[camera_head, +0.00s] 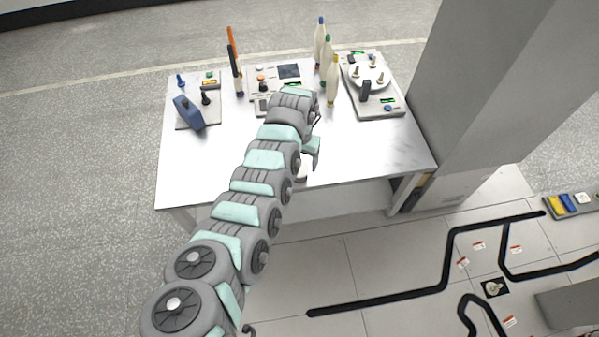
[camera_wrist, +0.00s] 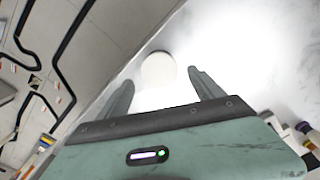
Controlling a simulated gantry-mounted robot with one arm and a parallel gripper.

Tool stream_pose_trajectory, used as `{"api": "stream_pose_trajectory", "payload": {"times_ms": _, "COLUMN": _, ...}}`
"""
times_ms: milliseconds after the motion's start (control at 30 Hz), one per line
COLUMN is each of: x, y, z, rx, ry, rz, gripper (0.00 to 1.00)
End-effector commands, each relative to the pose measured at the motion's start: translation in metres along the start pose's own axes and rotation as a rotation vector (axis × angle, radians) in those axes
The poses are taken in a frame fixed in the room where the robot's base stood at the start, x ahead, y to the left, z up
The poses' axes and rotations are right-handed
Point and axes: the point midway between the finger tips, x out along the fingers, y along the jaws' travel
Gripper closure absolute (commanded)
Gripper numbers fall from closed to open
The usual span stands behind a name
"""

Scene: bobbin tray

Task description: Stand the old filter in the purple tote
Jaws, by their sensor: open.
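A pale, round-topped object (camera_wrist: 158,70) shows between the fingers of my gripper (camera_wrist: 160,80) in the wrist view. I cannot tell for sure that it is the old filter. Part of it seems to show in the head view (camera_head: 301,176), near the table's front edge. The fingers are apart, with the object just ahead of and between their tips; I cannot tell whether they touch it. In the head view my gripper (camera_head: 314,158) points down over the front of the table, partly hidden by my arm. I see no purple tote.
The white table (camera_head: 230,165) has free room at front left and front right. At its back stand several pins (camera_head: 333,82), a blue device (camera_head: 188,112), an orange-and-black upright (camera_head: 234,62) and a round-plate station (camera_head: 372,85). A grey pillar (camera_head: 495,85) rises at right.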

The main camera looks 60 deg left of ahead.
Motion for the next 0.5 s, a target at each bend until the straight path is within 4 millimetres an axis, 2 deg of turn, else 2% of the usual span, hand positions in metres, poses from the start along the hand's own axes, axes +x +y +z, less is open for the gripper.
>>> {"api": "stream_pose_trajectory", "payload": {"times_ms": 267, "x": 0.016, "y": 0.000, "z": 0.003, "rx": -0.001, "ry": -0.001, "rz": 0.000, "gripper": 0.23}}
{"api": "stream_pose_trajectory", "payload": {"times_ms": 500, "x": 0.050, "y": 0.000, "z": 0.004, "rx": 0.001, "ry": 0.001, "rz": -0.001, "gripper": 0.23}}
